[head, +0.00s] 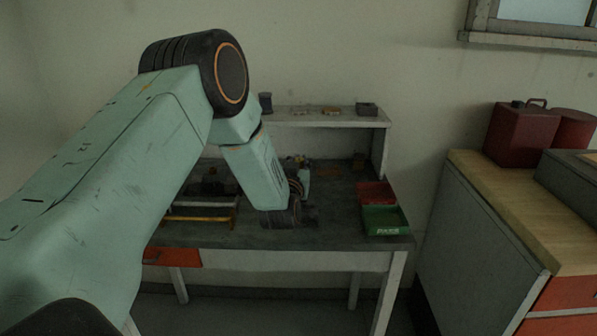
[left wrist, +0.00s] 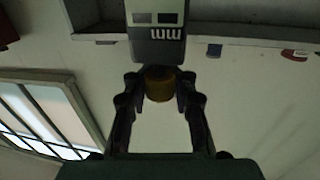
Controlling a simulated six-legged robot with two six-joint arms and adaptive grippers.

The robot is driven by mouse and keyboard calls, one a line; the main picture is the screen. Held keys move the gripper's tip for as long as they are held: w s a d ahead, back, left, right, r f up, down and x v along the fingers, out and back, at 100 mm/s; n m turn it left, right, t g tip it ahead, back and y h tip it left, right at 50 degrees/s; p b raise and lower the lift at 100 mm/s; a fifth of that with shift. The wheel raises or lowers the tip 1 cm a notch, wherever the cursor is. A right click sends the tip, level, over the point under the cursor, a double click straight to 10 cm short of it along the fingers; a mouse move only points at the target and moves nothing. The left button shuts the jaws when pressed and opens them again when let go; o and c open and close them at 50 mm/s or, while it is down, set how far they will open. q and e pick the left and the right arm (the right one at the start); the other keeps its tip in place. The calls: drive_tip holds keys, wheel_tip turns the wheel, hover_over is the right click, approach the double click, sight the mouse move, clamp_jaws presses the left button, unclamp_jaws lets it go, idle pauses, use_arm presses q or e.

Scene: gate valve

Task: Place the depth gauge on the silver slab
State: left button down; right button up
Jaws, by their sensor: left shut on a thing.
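My left gripper (left wrist: 160,82) has its two fingers around a yellow-brown round piece in the left wrist view. This piece adjoins a grey and black body with white comb-like marks, which I take to be the depth gauge (left wrist: 157,38). In the head view my left arm reaches over the workbench, and its wrist hides most of the gripper and what it holds. I cannot make out the silver slab for certain in either view. My right gripper is not in view.
The dark workbench (head: 335,234) has a raised back shelf (head: 345,119). A red bin (head: 375,192) and a green bin (head: 384,220) stand at its right end. A yellow-edged tool (head: 197,218) lies at the left. A wood-topped cabinet (head: 500,196) with a red can (head: 518,137) stands right.

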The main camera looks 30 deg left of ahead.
use_arm(q)
drive_tip(key=shift+s+a+f, duration=0.1)
drive_tip(key=shift+a+f, duration=0.1)
drive_tip(key=shift+f, duration=0.75)
drive_tip(key=shift+w+d+f, duration=0.1)
drive_tip(key=shift+w+d, duration=0.15)
drive_tip(key=shift+s+a+f, duration=0.1)
drive_tip(key=shift+s+f, duration=0.05)
drive_tip(key=c, duration=1.5)
unclamp_jaws()
drive_tip(key=shift+s+a, duration=0.1)
drive_tip(key=shift+s, duration=0.05)
drive_tip(key=o, duration=0.4)
drive_tip(key=shift+w, duration=0.2)
drive_tip(key=shift+o, duration=0.2)
drive_tip(key=shift+s, duration=0.15)
